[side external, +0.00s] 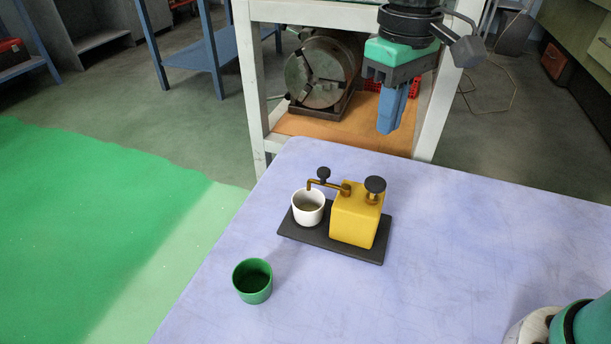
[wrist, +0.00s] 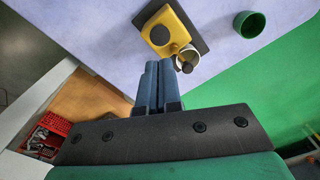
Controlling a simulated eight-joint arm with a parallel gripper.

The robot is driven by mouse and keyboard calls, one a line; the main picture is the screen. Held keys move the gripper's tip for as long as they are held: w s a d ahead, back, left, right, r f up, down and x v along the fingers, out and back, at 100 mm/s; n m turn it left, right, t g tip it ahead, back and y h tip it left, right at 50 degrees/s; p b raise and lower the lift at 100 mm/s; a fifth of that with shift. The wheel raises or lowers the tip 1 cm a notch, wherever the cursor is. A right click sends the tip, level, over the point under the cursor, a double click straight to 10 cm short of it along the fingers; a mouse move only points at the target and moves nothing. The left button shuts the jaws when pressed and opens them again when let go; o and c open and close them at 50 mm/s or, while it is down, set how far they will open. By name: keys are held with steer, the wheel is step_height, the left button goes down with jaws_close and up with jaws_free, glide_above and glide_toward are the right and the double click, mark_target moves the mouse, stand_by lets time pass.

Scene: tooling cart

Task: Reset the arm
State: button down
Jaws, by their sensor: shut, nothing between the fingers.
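My gripper (side external: 391,110) hangs in the air at the upper right of the side view, beyond the far edge of the table. Its blue fingers point down and are shut with nothing between them; they also show in the wrist view (wrist: 157,80). A yellow machine (side external: 354,219) with a dark knob and a brass spout stands on a black base plate (side external: 372,255), well apart from my gripper. A white cup (side external: 308,212) stands on the base plate under the spout. The machine also shows in the wrist view (wrist: 164,34), at the top.
A green cup (side external: 254,284) stands on the pale blue table (side external: 430,290), in front of the machine.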

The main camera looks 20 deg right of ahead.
steer(key=s+d+f+m+t, duration=0.3)
steer(key=d+f+t, duration=0.3)
steer(key=d, duration=0.4)
steer(key=shift+d+f+t, duration=0.2)
steer(key=shift+f+t, duration=0.1)
steer(key=shift+t, duration=0.3)
